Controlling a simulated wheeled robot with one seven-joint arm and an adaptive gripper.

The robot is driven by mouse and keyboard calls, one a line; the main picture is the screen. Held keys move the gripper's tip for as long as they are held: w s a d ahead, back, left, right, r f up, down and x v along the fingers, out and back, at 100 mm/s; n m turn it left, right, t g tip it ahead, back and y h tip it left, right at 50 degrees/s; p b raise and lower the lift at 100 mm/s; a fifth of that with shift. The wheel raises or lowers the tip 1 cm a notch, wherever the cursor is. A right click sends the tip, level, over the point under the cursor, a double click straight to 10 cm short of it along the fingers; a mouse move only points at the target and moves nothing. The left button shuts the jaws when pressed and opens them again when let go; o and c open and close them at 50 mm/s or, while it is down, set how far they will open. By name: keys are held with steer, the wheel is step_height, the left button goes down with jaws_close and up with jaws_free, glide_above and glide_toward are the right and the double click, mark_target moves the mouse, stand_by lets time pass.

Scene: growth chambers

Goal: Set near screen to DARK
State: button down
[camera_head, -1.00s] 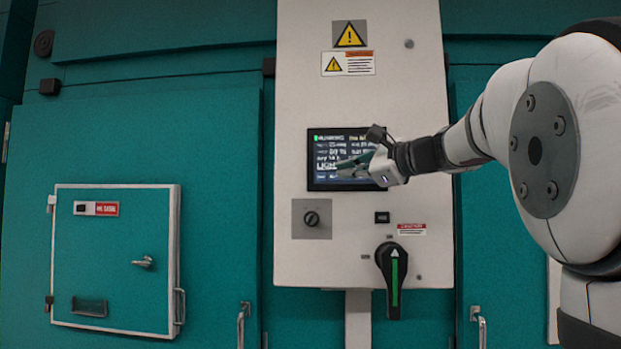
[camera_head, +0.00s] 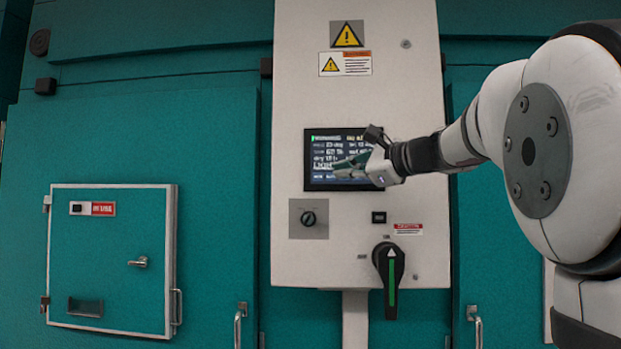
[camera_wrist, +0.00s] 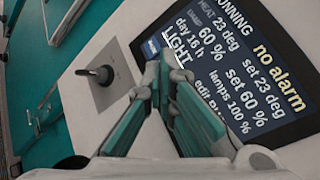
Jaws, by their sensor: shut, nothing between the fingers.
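The screen (camera_head: 322,150) is a dark panel with lit text on the white control box. In the wrist view the screen (camera_wrist: 235,60) reads "LIGHT", "day 16 h", "lamps 100 %", "no alarm" and other lines. I cannot tell whether the tips touch the glass. The fingers hide part of the lower lines.
A black rotary handle (camera_head: 389,270) with a green stripe is lower on the box. A small framed door (camera_head: 110,260) is on the teal wall at left. Warning labels (camera_head: 346,50) are above the screen.

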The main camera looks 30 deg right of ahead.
steer(key=shift+w+d, duration=0.25)
steer(key=shift+w, duration=0.05)
steer(key=shift+w+d, duration=0.15)
steer(key=shift+w, duration=0.15)
stand_by(0.7)
steer(key=shift+s, duration=0.1)
steer(key=shift+s+a, duration=0.4)
steer(key=shift+s, duration=0.15)
stand_by(0.3)
steer(key=s+a, duration=0.1)
steer(key=s, duration=0.1)
steer(key=s+a, duration=0.1)
steer(key=s, duration=0.1)
steer(key=shift+a+p, duration=0.4)
stand_by(0.5)
